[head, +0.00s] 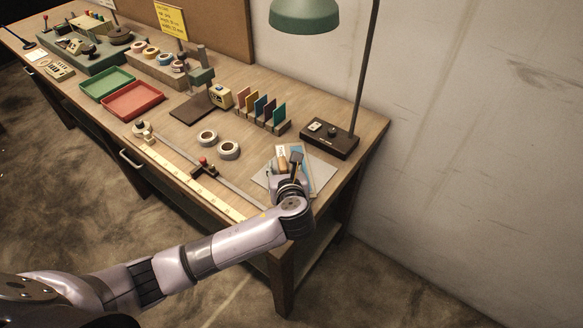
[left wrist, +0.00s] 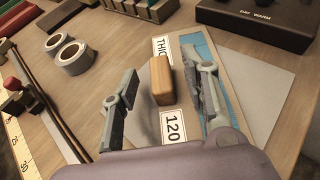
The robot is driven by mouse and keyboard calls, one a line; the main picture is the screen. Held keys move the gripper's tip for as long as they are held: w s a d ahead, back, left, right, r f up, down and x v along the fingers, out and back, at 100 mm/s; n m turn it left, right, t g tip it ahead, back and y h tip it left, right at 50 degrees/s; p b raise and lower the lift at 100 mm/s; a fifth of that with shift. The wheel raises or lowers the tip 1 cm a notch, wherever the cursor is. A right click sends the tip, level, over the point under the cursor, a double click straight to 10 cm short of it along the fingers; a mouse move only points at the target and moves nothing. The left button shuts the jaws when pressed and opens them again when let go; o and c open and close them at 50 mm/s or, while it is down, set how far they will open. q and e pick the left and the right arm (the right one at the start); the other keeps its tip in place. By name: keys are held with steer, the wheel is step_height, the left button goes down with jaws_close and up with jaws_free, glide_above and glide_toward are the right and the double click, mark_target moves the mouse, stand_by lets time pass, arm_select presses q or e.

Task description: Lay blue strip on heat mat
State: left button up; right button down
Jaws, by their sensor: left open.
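My left gripper (head: 293,165) is open over the near right end of the bench. In the left wrist view its two fingers (left wrist: 165,68) are spread on either side of a small wooden block (left wrist: 161,80), with a gap to the block on the left. A blue strip or sheet (left wrist: 210,48) lies flat, partly hidden behind the right finger; it also shows in the head view (head: 305,172). A flat grey mat (left wrist: 268,88), which may be the heat mat, lies beneath these things. My right gripper is not in view.
A dark lamp base (head: 329,139) stands behind the mat. White tape rolls (head: 228,150), a ruler strip (head: 195,182) and a slide rail with a red knob (head: 203,161) lie to the left. Coloured cards (head: 262,107) stand in a rack behind. Labels lie by the block.

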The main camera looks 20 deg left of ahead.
arm_select(q)
steer(key=shift+w+a+f, duration=0.1)
steer(key=shift+w+f, duration=0.05)
steer(key=shift+w, duration=0.05)
steer(key=shift+c, duration=0.4)
jaws_close()
